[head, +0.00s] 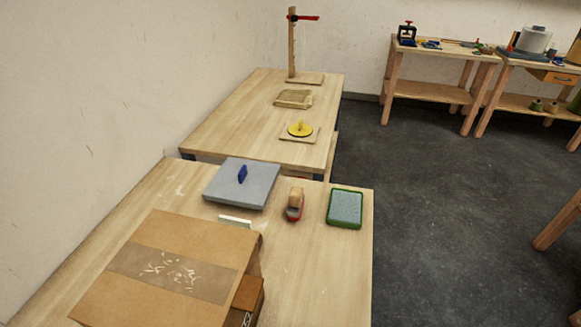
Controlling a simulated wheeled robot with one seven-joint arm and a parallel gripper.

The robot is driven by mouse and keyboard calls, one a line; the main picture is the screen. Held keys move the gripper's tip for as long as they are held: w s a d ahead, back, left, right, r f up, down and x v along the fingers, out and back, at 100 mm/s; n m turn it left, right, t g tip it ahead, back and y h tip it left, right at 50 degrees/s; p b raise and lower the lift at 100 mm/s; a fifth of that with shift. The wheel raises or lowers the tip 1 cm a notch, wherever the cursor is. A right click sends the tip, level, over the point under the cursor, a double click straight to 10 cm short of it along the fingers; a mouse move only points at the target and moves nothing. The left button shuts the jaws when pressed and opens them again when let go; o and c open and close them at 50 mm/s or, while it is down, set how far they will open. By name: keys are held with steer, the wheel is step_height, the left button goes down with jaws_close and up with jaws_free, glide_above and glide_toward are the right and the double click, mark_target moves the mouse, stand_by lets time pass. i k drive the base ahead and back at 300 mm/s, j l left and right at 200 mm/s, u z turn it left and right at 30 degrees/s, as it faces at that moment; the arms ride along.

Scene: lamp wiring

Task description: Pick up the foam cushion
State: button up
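A flat square grey slab (226,187) lies on the near wooden table and looks like the foam cushion, though its material is hard to tell. A small blue upright piece (242,174) stands on its top, near the middle. To its right a green-rimmed tray (330,220) holds a blue-grey pad, which could also be foam. My gripper is not in view, and nothing is seen touching either object.
A cardboard box (190,255) fills the table's near left. A red and wooden tool (295,204) stands between slab and tray. A white block (235,221) lies before the slab. The far table (225,125) holds a yellow disc (300,129) and a wooden post (291,50).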

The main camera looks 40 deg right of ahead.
mark_target(240, 183)
steer(key=l+u, duration=0.1)
steer(key=u, duration=0.45)
steer(key=l+u, duration=0.4)
steer(key=k+l+u, duration=0.1)
steer(key=l+u, duration=0.25)
steer(key=l, duration=0.25)
steer(key=k+l+u, duration=0.15)
steer(key=l+u, duration=0.25)
steer(key=k+l, duration=0.15)
steer(key=l, duration=0.2)
steer(key=k+l+u, duration=0.1)
steer(key=l, duration=0.3)
steer(key=k+l, duration=0.15)
steer(key=l, duration=0.2)
steer(key=k+l, duration=0.15)
steer(key=l, duration=0.2)
steer(key=k+l+u, duration=0.1)
steer(key=l, duration=0.25)
steer(key=k+l, duration=0.2)
steer(key=l, duration=0.15)
steer(key=i+l, duration=0.1)
steer(key=i, duration=0.75)
